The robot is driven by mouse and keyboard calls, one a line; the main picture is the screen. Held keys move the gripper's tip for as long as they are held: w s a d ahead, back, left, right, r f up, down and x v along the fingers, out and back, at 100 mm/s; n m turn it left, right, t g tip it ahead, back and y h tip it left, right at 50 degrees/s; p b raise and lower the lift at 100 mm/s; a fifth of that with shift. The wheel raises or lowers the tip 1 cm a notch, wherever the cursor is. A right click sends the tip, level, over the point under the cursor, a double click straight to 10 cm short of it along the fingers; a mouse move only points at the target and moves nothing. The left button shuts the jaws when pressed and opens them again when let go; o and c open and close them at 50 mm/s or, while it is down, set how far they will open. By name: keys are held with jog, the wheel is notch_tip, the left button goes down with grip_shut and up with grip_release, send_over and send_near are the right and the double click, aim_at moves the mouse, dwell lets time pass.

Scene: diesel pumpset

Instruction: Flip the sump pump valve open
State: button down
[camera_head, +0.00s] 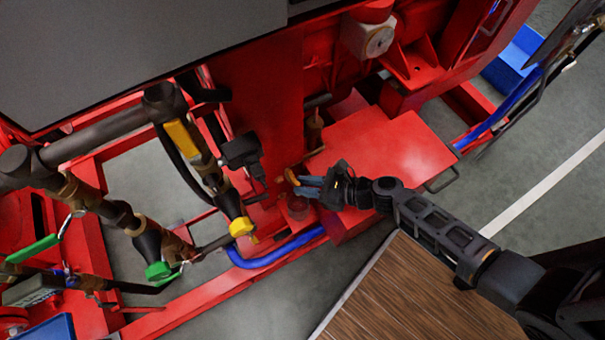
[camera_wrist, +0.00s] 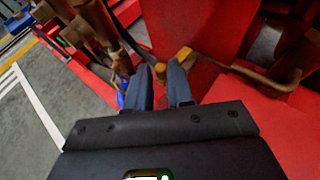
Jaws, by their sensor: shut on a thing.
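A small orange-yellow valve handle (camera_head: 291,177) sits low on the red pumpset, beside the red box. My gripper (camera_head: 299,187) reaches in from the right, and its two blue-grey fingers are shut on this handle. In the wrist view my gripper (camera_wrist: 161,78) has the yellow handle (camera_wrist: 160,70) between its fingertips, with another part of it (camera_wrist: 184,53) showing just beyond. The valve body under the handle is mostly hidden. I cannot tell from these frames how far the handle is turned.
A red box (camera_head: 385,150) with a side handle lies under my arm. Pipes with a yellow valve handle (camera_head: 241,227) and a green one (camera_head: 158,270) stand to the left. A blue hose (camera_head: 275,255) runs below. A brown pipe (camera_wrist: 262,80) crosses at right in the wrist view.

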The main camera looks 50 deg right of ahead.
jog(key=shift+w+d+r+n+y, duration=0.15)
jog(key=shift+w+d+n+y, duration=0.1)
jog(key=shift+d+n+y, duration=0.15)
jog(key=c, duration=1.1)
grip_release()
jog(key=shift+s+a, duration=0.1)
jog(key=shift+p+v, duration=0.5)
jog(key=shift+v, duration=3.35)
